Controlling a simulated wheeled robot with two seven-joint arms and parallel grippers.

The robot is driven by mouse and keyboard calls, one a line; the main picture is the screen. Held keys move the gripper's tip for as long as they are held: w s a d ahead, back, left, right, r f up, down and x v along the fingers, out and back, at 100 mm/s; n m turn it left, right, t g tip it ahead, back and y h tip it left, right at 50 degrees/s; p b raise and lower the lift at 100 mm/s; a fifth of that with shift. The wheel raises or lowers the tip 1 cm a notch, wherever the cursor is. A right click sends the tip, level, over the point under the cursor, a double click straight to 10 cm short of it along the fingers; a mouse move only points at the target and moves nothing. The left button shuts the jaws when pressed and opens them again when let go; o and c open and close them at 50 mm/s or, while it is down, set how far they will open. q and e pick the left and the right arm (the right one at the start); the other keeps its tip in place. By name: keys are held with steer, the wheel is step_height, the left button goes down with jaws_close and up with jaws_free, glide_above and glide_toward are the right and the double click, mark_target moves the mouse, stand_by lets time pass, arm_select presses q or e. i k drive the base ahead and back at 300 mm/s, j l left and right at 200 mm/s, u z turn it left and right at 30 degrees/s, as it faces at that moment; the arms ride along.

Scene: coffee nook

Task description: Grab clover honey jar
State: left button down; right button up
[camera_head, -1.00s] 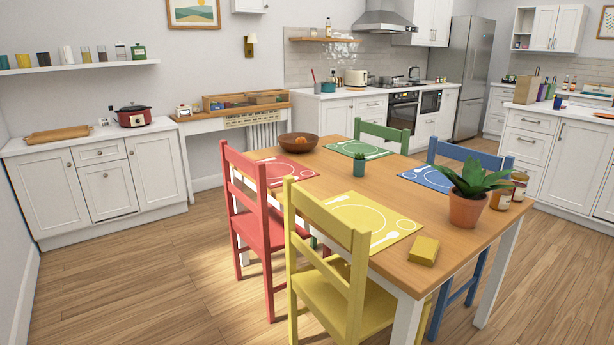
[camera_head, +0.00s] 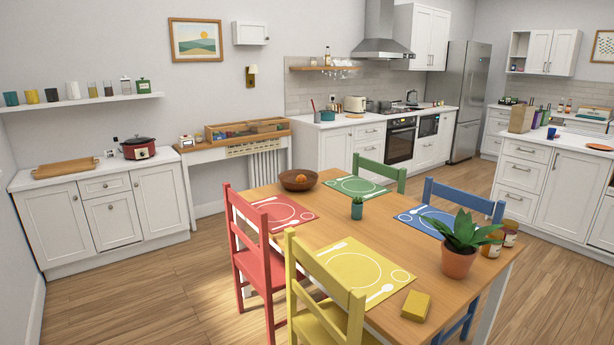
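Two small jars with amber-brown contents stand on the wooden dining table at its right end, behind the potted plant. The nearer jar (camera_head: 491,246) is partly hidden by the plant's leaves. The other jar (camera_head: 510,233) stands just behind it to the right. Their labels are too small to read, so I cannot tell which is clover honey. Neither of my grippers shows in the head view.
The dining table (camera_head: 330,226) carries the potted plant (camera_head: 459,262), a yellow box (camera_head: 416,305), a brown bowl (camera_head: 298,179) and several place mats. Red (camera_head: 258,262), yellow (camera_head: 318,295), green and blue chairs surround it. The floor (camera_head: 140,300) at left is clear.

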mark_target(491, 251)
steer(key=i+l, duration=0.15)
steer(key=l, duration=0.3)
steer(key=i+l+u, duration=0.1)
steer(key=l, duration=0.3)
steer(key=i+l, duration=0.15)
steer(key=l, duration=0.3)
steer(key=i+l+u, duration=0.1)
steer(key=l, duration=0.35)
steer(key=i+l+u, duration=0.1)
steer(key=l, duration=0.35)
steer(key=i+l, duration=0.15)
steer(key=l, duration=0.3)
steer(key=i+l+u, duration=0.1)
steer(key=l, duration=0.35)
